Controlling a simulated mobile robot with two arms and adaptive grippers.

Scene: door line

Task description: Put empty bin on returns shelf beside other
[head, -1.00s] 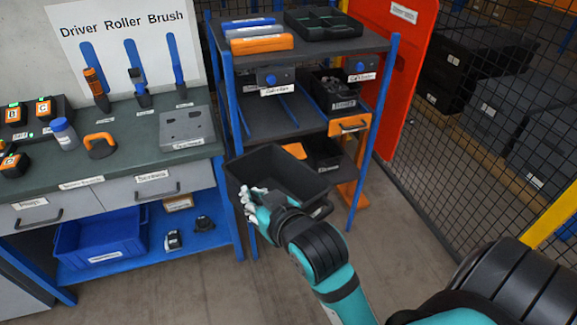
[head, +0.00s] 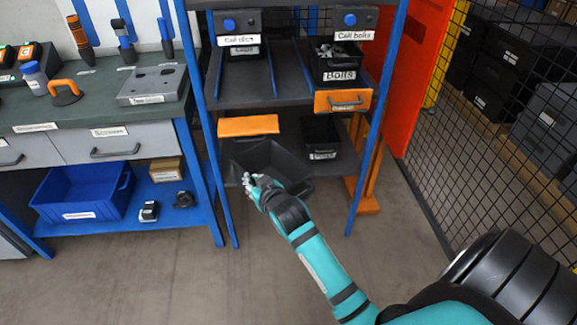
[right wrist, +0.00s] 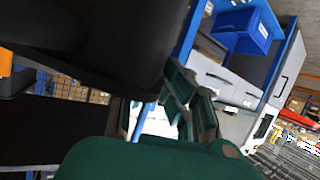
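A black, empty-looking bin (head: 270,158) is held by my right gripper (head: 258,186) at the front of the shelf rack's lower shelf (head: 347,168). The gripper is at its near wall, and the bin looks slightly tilted. Whether its underside touches the shelf is hidden. Another black bin (head: 322,150) with a white label stands on that shelf, just right of the held one. In the right wrist view the gripper fingers (right wrist: 190,105) are beside the dark held bin (right wrist: 110,40); their contact is partly hidden. My left gripper is not in view.
Blue rack posts (head: 213,150) flank the opening. A workbench (head: 90,115) stands left, a mesh fence (head: 460,130) right.

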